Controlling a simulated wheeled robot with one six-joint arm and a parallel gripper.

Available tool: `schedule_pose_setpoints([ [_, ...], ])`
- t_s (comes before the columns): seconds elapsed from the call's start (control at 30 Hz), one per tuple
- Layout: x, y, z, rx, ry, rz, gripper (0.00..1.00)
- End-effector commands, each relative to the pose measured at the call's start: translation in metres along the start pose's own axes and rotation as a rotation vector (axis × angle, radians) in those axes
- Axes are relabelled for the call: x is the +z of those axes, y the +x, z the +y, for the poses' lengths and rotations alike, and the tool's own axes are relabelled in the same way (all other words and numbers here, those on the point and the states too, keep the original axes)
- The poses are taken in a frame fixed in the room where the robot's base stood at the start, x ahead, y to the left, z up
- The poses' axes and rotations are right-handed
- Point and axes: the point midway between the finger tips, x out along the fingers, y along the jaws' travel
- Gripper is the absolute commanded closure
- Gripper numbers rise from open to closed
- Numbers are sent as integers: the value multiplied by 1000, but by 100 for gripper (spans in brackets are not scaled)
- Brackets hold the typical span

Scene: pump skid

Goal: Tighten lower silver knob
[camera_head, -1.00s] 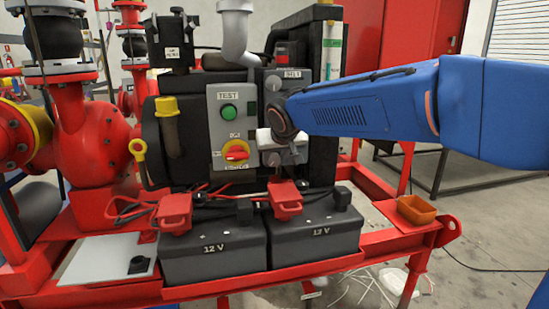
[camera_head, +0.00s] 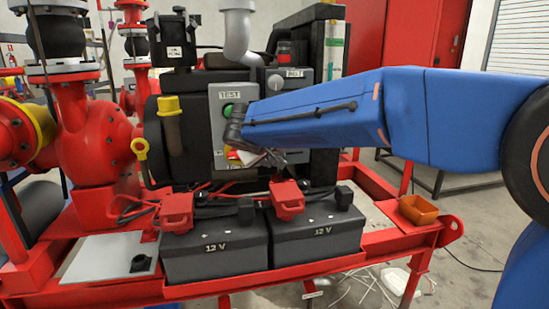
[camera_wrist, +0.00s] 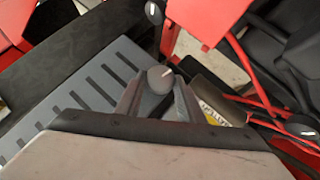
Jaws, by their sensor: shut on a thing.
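In the wrist view, a round silver-grey knob (camera_wrist: 160,78) with a pale mark sits between the fingertips of my gripper (camera_wrist: 158,98). The fingers are closed in on its sides; I take it to be the lower silver knob. In the head view, my gripper (camera_head: 258,157) is in front of the lower part of the control boxes, and my blue arm hides the lower knob. The upper silver knob (camera_head: 275,82) shows on the dark grey box above my arm.
The grey panel (camera_head: 222,104) with a green button is partly covered by my wrist. Two black batteries (camera_head: 215,248) with red clamps (camera_head: 176,211) and cables lie just below. An orange tray (camera_head: 417,209) stands on the red frame at the right.

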Motion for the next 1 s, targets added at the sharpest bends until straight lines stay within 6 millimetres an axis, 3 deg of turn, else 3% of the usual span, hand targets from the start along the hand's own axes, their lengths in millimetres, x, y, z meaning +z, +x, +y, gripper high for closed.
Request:
schedule_pose_setpoints([
  [0.77,0,0,-2,83,-85,0,88],
  [0.8,0,0,-2,83,-85,0,61],
  [0.87,0,0,-2,83,-85,0,47],
  [1.0,0,0,-2,83,-84,0,47],
])
